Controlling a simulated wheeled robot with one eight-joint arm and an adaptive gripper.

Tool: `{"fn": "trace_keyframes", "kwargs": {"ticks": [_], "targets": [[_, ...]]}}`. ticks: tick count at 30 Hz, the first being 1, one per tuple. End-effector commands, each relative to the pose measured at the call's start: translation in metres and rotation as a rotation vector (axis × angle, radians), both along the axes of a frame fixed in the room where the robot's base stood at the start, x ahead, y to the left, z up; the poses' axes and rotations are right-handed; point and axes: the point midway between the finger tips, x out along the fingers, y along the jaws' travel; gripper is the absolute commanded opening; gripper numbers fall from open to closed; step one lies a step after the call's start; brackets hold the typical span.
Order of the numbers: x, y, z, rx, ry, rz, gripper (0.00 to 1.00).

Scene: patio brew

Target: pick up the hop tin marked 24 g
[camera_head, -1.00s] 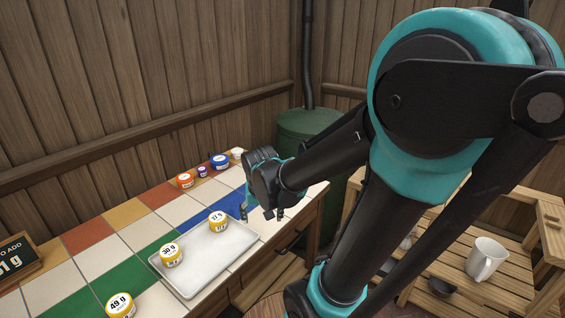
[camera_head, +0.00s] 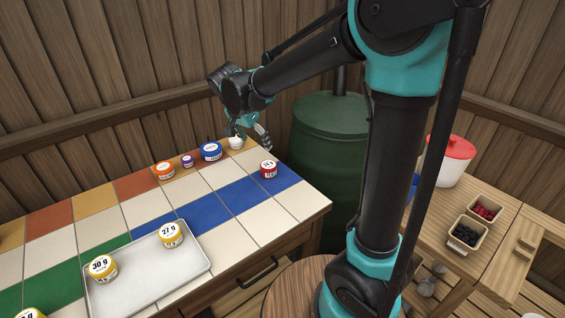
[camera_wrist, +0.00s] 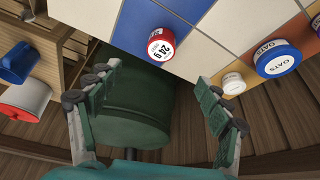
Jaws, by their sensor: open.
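The red hop tin marked 24 g (camera_head: 268,169) stands on a blue tile near the right end of the tiled table, and its label reads in the wrist view (camera_wrist: 160,46). My gripper (camera_head: 251,139) is open and empty, above and behind the tin near the table's far right corner. In the wrist view the gap between my fingers (camera_wrist: 158,78) lies over the green barrel, with the tin beyond the fingertips. Nothing is between the fingers. Yellow tins marked 27 g (camera_head: 171,235) and 30 g (camera_head: 102,267) stand on a white tray (camera_head: 150,288).
A blue tin (camera_head: 211,152), an orange tin (camera_head: 165,170), a small purple tin (camera_head: 187,161) and a small white item (camera_head: 235,143) line the back edge. A green barrel (camera_head: 330,150) stands beyond the table's right end. Tiles left of the red tin are clear.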

Motion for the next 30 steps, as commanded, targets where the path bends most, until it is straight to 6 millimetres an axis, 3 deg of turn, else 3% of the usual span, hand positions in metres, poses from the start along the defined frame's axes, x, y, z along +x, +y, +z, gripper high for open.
{"fn": "trace_keyframes", "kwargs": {"ticks": [5,21,30], "targets": [[0.004,0.005,-0.004,-0.001,-0.006,-0.012,0.78],[0.034,-0.019,-0.096,-0.001,-0.006,-0.012,0.78],[0.04,-0.024,-0.116,0.0,-0.005,-0.012,0.78]]}}
